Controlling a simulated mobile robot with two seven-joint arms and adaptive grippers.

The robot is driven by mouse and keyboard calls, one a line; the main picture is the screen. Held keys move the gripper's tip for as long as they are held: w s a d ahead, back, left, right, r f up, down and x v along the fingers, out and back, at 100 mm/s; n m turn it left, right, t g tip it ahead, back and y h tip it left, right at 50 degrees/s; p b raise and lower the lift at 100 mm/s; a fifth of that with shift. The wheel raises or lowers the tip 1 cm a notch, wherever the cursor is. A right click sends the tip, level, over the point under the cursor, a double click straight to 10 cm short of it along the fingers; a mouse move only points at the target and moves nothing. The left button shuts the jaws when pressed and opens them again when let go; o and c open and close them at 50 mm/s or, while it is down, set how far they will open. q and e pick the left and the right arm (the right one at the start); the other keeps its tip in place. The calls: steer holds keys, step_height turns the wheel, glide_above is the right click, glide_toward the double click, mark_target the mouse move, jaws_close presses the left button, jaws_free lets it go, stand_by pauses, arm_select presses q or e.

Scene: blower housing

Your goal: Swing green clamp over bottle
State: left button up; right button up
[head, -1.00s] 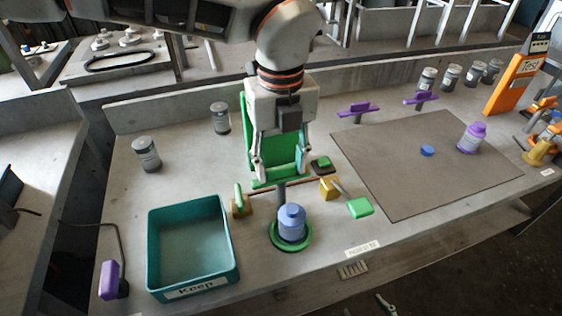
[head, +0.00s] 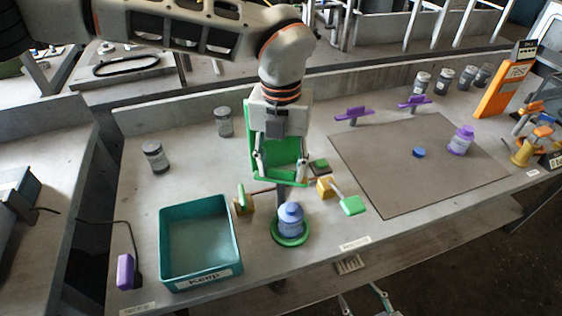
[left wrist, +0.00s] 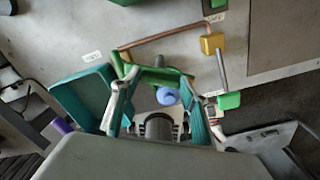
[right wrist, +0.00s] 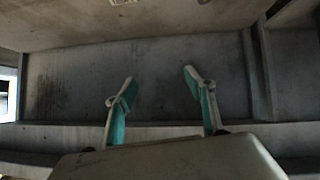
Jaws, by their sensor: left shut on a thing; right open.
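The green clamp (head: 277,150) stands upright behind the blue bottle, with a frame-like green plate and a lower green bar. My left gripper (head: 280,174) is shut on it, one finger at each side. In the left wrist view the green bar (left wrist: 160,73) crosses between the fingers (left wrist: 150,80). The blue bottle (head: 291,219) stands upright on a round green base (head: 291,240), in front of the clamp. The bottle top also shows in the left wrist view (left wrist: 167,96). My right gripper (right wrist: 160,82) is open and empty, low in front of the table; its fingers show at the head view's bottom edge.
A teal "Keep" tray (head: 200,240) stands left of the bottle. A brown mat (head: 400,185) holds a purple bottle (head: 461,140) and blue cap (head: 419,152).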

arm_select(q)
steer(key=shift+r+m+p, duration=0.15)
steer(key=shift+m+p, duration=0.25)
steer(key=shift+m, duration=0.6)
steer(key=shift+m+p, duration=0.4)
steer(key=shift+m, duration=0.5)
steer(key=m+p, duration=0.1)
steer(key=m, duration=0.1)
steer(key=shift+m, duration=0.4)
steer(key=m, duration=0.3)
steer(key=shift+p, duration=0.4)
steer(key=shift+m, duration=1.1)
steer(key=shift+f, duration=0.2)
steer(key=o, duration=1.1)
